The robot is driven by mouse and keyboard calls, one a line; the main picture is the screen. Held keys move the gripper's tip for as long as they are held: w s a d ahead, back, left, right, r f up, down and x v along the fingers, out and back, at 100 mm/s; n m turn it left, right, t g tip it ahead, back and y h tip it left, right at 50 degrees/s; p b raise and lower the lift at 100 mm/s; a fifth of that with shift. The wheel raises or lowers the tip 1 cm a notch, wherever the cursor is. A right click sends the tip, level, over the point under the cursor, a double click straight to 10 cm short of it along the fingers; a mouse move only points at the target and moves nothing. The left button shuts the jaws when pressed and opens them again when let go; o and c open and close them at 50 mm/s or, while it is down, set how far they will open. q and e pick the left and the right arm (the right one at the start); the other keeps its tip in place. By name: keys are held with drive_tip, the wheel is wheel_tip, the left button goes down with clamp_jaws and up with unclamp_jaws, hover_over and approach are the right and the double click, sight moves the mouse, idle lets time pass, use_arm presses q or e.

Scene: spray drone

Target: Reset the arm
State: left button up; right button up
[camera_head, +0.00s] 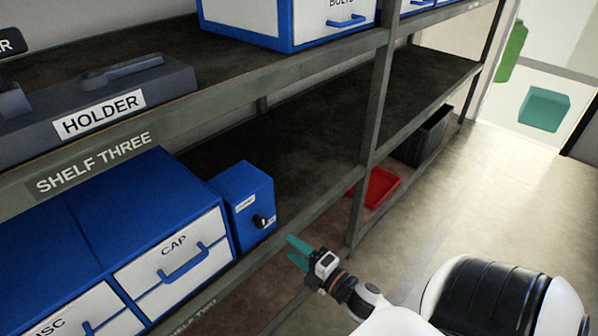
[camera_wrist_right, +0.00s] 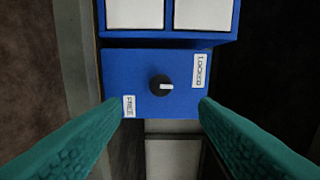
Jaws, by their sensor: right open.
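My right gripper (camera_head: 291,250) has teal fingers and is in front of the shelf rack, to the lower right of a small blue box (camera_head: 240,205). The box carries a black knob (camera_head: 262,221) on its front. In the right wrist view, the fingers are spread wide and empty, with the knob (camera_wrist_right: 160,85) showing between and beyond them. The knob's white mark points roughly right. A FREE label (camera_wrist_right: 129,106) is at the box's lower left and a LOCKED label (camera_wrist_right: 199,70) at its upper right. The fingers appear apart from the knob. My left gripper is not in view.
The CAP drawer (camera_head: 175,265) stands left of the blue box. Shelf three (camera_head: 95,165) runs above it, with the HOLDER box (camera_head: 100,105). A shelf post (camera_head: 368,150) rises right of the box. A red tray (camera_head: 378,187) sits low behind it. Floor at right is clear.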

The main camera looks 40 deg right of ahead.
drive_tip(key=shift+s, duration=0.35)
idle(0.3)
drive_tip(key=s+a+f+m+g+h+p, duration=0.1)
drive_tip(key=s+f+m+g+p, duration=0.15)
drive_tip(key=f, duration=0.55)
drive_tip(key=s+a+f+m+g+p, duration=0.1)
drive_tip(key=s+a+f+m+g, duration=0.2)
drive_tip(key=f, duration=0.5)
drive_tip(key=s+f+m+g+h+p, duration=0.1)
drive_tip(key=s+f+m+g, duration=0.3)
drive_tip(key=f, duration=0.4)
drive_tip(key=s+a+f+m+g+p, duration=0.1)
drive_tip(key=s+a+f+m+g, duration=0.1)
drive_tip(key=s+f, duration=0.2)
drive_tip(key=s+a+f+m+g+p, duration=0.1)
drive_tip(key=s+f+m+g, duration=0.1)
drive_tip(key=s, duration=0.9)
drive_tip(key=s+a+f+m+g+p, duration=0.1)
drive_tip(key=s+a+f+m+g, duration=0.1)
drive_tip(key=s+f, duration=0.4)
drive_tip(key=shift+s+a+m+g, duration=0.3)
drive_tip(key=shift+s+m+g, duration=0.25)
drive_tip(key=shift+s+g, duration=0.25)
